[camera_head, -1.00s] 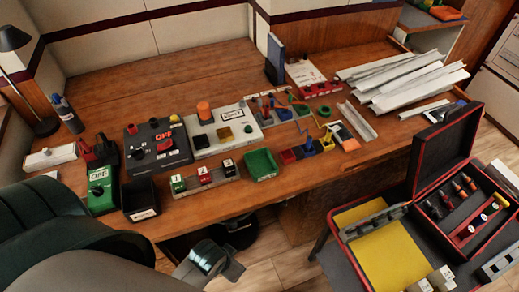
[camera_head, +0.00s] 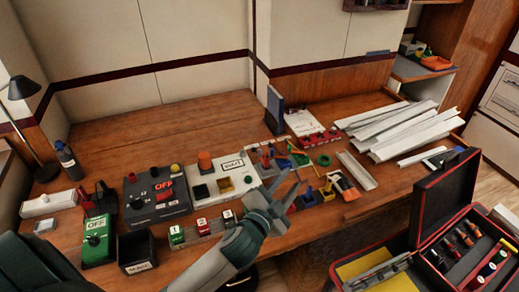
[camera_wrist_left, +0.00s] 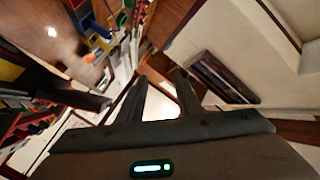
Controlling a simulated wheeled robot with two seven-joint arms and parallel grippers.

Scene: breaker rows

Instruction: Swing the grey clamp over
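I cannot single out the grey clamp for sure in either view. A grey rail with small fittings (camera_head: 380,272) lies on a yellow sheet at the lower right of the head view. My left gripper (camera_head: 300,190) is in the air over the right front part of the desk, its fingers apart and empty. In the left wrist view the fingers (camera_wrist_left: 160,98) also stand apart with nothing between them. My right gripper is not in view.
A row of numbered breakers (camera_head: 203,228), a black OFF box (camera_head: 157,198) and a white box (camera_head: 222,184) stand on the desk. White channels (camera_head: 405,125) lie at the back right. An open black case (camera_head: 446,195) stands at the lower right. The desk's back left is clear.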

